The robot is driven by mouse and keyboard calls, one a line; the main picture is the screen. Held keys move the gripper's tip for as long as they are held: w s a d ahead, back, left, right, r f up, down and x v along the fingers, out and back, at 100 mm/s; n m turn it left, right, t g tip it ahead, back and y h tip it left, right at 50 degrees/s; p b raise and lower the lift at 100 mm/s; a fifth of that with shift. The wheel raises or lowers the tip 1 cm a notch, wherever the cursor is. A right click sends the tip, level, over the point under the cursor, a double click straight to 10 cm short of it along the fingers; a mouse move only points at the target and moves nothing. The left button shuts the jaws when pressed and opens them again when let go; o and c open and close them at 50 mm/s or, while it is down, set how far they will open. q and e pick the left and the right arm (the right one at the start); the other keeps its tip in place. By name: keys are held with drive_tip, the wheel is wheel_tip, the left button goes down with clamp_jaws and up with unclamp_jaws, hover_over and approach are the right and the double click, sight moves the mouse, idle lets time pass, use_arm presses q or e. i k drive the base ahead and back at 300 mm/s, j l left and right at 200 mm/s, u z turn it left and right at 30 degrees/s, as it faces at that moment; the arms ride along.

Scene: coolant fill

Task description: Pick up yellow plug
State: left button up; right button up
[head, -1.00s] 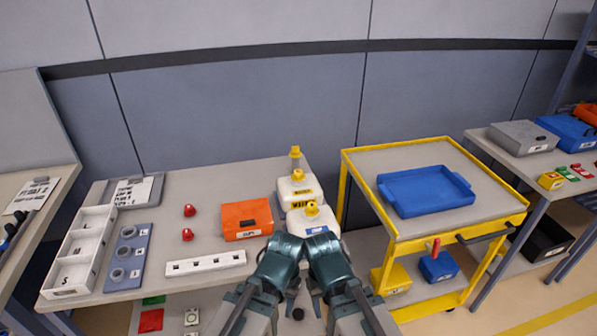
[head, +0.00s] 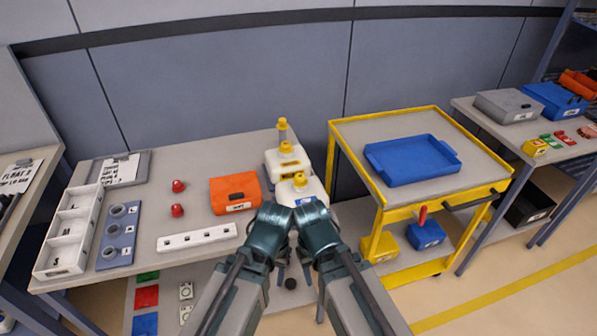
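Two white jugs stand at the right end of the near table. The front jug (head: 313,188) has a yellow cap or plug (head: 299,179) on top. The rear jug (head: 274,160) also has a yellow top (head: 286,148), and a taller yellow-topped piece (head: 282,123) rises behind it. I cannot tell which of these is the yellow plug. My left gripper (head: 271,212) and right gripper (head: 312,212) are side by side just in front of the front jug in the picture, hiding its lower part. Their fingers are hidden, and nothing held shows.
An orange box (head: 234,194), two red knobs (head: 178,186), a white slotted strip (head: 197,238), a blue-grey holder with rings (head: 117,237) and a white divided tray (head: 46,245) occupy the table. A yellow cart (head: 335,135) with a blue tray (head: 375,155) stands to the right.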

sight(285, 147)
drive_tip(key=i+l+u, duration=0.1)
drive_tip(key=l, duration=0.2)
drive_tip(key=i+l+u, duration=0.1)
drive_tip(key=l, duration=0.25)
drive_tip(key=i+l+u, duration=0.1)
drive_tip(key=l, duration=0.2)
drive_tip(key=i+l+u, duration=0.1)
drive_tip(key=l, duration=0.25)
